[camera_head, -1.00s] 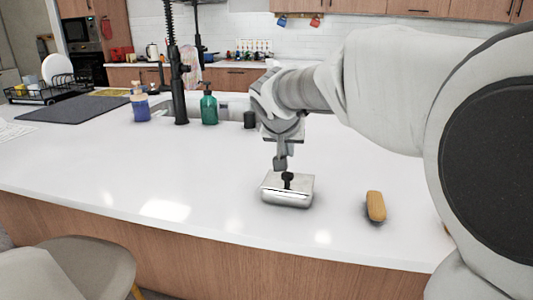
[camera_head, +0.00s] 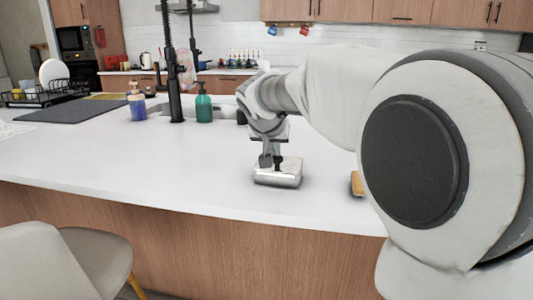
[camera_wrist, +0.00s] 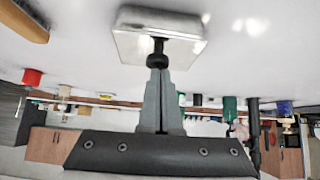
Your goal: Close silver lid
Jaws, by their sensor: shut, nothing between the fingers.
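The silver box with its silver lid (camera_head: 278,177) stands on the white counter. A dark knob (camera_head: 278,161) sticks up from the lid. The lid lies over the box; I cannot tell if a thin gap remains. My gripper (camera_head: 265,161) points down just left of the knob, with its fingers together and nothing between them. In the wrist view the fingertips (camera_wrist: 157,63) are right at the dark knob (camera_wrist: 157,47), in front of the silver lid (camera_wrist: 158,20). I cannot tell whether they touch it.
A tan block (camera_head: 357,184) lies right of the box, partly hidden by my arm. A green soap bottle (camera_head: 204,103), a blue bottle (camera_head: 137,102) and a black faucet (camera_head: 174,80) stand behind, left. The counter (camera_head: 130,165) left of the box is clear.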

